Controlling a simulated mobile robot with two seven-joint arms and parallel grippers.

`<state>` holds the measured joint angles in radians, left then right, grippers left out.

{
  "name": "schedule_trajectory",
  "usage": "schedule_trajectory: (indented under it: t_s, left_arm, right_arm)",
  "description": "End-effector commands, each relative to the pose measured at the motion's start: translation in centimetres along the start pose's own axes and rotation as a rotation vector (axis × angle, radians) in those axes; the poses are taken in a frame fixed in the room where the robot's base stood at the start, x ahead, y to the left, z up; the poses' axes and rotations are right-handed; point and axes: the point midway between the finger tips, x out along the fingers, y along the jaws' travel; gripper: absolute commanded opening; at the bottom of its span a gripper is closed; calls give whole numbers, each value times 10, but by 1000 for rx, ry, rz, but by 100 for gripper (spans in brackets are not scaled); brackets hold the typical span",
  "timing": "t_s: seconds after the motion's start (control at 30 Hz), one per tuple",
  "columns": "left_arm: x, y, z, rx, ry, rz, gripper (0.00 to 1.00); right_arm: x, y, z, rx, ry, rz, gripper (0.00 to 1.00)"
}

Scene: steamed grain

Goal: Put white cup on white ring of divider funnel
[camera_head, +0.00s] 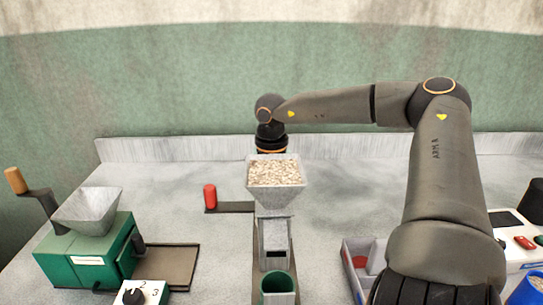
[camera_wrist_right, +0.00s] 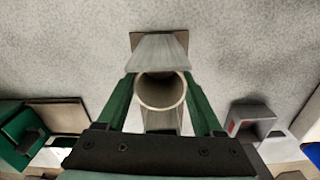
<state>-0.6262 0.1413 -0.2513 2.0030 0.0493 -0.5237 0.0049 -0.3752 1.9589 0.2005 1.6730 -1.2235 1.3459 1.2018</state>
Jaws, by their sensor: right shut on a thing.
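In the right wrist view, my right gripper (camera_wrist_right: 160,95) is shut, its green fingers on both sides of a pale, round-rimmed hollow thing that looks like the white cup (camera_wrist_right: 183,90). I look into its open end. A grey sloped metal part (camera_wrist_right: 158,47) shows just beyond it. In the head view, a square metal funnel (camera_head: 275,203) full of pale grain (camera_head: 275,172) stands mid-table above a grey chute. My right wrist is right behind the funnel, which hides the gripper and the cup there. I cannot pick out the white ring for sure. My left gripper is not in view.
A green cup (camera_head: 277,284) stands at the chute's foot. A green mill (camera_head: 85,250) with a metal hopper is at left, near a dial box (camera_head: 143,293). A red-topped handle (camera_head: 210,196) is left of the funnel. An open grey box (camera_head: 349,255) is at right.

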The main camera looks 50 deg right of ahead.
Motion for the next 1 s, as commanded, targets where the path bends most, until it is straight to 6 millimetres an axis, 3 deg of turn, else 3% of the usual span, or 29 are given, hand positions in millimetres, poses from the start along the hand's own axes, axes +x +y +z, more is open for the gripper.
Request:
schedule_trajectory:
  t_s: [0.03, 0.07, 0.3, 0.67, 1.0]
  left_arm:
    - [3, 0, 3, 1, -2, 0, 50]
    - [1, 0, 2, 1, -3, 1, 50]
    - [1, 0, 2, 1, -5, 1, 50]
    - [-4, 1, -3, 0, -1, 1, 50]
    - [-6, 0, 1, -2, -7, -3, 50]
  right_arm:
    - [4, 0, 0, 0, 0, 0, 13]
    - [2, 0, 0, 0, 0, 0, 72]
    - [1, 0, 0, 0, 0, 0, 98]
    - [-5, 0, 0, 0, 0, 0, 98]
    - [-74, 0, 1, 1, -5, 0, 98]
